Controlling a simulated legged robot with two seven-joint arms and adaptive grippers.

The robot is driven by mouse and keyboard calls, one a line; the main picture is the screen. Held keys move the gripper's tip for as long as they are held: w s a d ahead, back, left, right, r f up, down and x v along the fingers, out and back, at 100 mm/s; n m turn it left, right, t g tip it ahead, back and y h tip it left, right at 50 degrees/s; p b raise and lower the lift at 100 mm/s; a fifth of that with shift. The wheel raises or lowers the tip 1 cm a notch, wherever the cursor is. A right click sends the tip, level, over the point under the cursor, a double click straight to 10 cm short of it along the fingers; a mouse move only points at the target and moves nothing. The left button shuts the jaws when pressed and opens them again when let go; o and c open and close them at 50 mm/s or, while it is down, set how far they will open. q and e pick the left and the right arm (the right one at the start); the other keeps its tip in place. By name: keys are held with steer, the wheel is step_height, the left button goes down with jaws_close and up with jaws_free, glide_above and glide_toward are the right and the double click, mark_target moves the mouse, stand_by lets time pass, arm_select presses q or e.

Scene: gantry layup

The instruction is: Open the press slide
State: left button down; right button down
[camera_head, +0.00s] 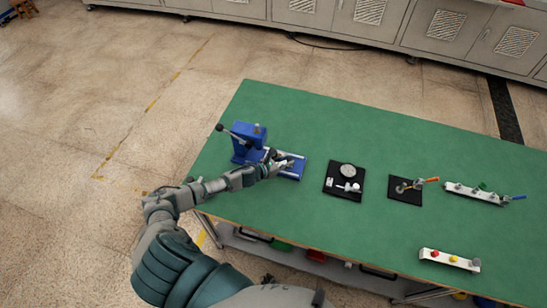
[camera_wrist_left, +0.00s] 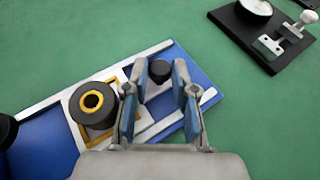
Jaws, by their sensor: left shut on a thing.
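The blue press (camera_head: 246,142) stands at the left part of the green table, with a lever ending in a black knob. Its blue base with pale rails (camera_head: 293,172) reaches to the right; the base also shows in the left wrist view (camera_wrist_left: 45,138). A dark round slide knob (camera_wrist_left: 159,70) sits between the fingers of my left gripper (camera_wrist_left: 160,78). The left gripper (camera_head: 284,162) is shut on this knob, over the rails. A black cylinder with a yellow ring (camera_wrist_left: 93,102) is beside the gripper. The gripper hides part of the slide. My right gripper is not in view.
A black plate with a round dial (camera_head: 347,171) lies right of the press. Farther right are a black plate with an orange-handled clamp (camera_head: 405,189) and white fixture bars (camera_head: 473,193). Green table (camera_head: 330,115) is bare behind them.

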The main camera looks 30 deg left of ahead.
arm_select(q)
steer(key=shift+w+d, duration=0.25)
steer(key=shift+d, duration=0.55)
steer(key=c, duration=1.2)
jaws_free()
steer(key=shift+a, duration=0.1)
steer(key=shift+a, duration=0.1)
steer(key=shift+s, duration=0.2)
steer(key=v, duration=1.1)
steer(key=shift+s+a+r, duration=0.2)
steer(key=shift+a, duration=0.05)
steer(key=shift+d, duration=0.1)
